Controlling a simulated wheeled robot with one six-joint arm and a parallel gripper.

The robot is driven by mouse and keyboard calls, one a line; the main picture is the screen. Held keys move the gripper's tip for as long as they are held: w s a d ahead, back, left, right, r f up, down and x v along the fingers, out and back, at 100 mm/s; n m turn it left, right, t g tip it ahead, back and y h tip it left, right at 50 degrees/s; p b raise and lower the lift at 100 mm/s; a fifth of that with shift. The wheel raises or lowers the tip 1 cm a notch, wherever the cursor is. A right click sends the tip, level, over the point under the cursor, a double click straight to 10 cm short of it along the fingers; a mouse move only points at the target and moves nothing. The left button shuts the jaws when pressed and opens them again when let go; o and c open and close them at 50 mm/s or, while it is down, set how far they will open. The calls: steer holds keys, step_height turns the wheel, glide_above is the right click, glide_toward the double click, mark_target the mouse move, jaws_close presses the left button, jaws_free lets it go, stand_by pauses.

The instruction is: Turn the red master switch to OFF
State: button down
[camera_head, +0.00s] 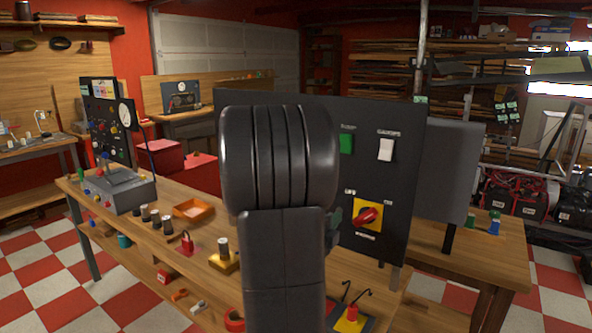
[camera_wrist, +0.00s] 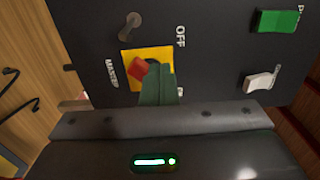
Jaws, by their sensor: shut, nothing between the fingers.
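The red master switch (camera_head: 367,216) sits on a yellow plate (camera_head: 361,204) low on the dark upright panel. In the head view its handle slants toward the upper right. In the wrist view the red knob (camera_wrist: 138,69) is partly covered by my gripper's green fingers (camera_wrist: 158,86), which are shut and empty. The "OFF" label (camera_wrist: 180,36) stands at the plate's edge; another label is mostly hidden behind the fingers. In the head view my gripper (camera_head: 335,226) shows just left of the plate, largely behind my wrist. I cannot tell whether the fingers touch the knob.
On the panel, a green switch (camera_head: 346,143) and a white rocker (camera_head: 386,149) sit above the master switch. A metal toggle (camera_wrist: 131,25) is beside the plate in the wrist view. The wooden bench (camera_head: 140,223) holds a grey box (camera_head: 119,190) and an orange tray (camera_head: 193,209).

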steer(key=shift+x, duration=3.1)
steer(key=shift+s+d+f+b, duration=0.35)
steer(key=shift+d+b, duration=0.15)
steer(key=shift+b, duration=0.45)
steer(key=shift+w+a+f+b, duration=0.15)
steer(key=shift+f+b, duration=0.7)
steer(key=shift+b, duration=0.9)
steer(key=shift+f+b, duration=0.8)
steer(key=shift+b, duration=0.7)
steer(key=shift+f, duration=0.1)
steer(key=shift+a+f, duration=0.1)
steer(key=shift+a, duration=0.1)
steer(key=shift+b+v, duration=0.5)
steer(key=shift+v, duration=2.45)
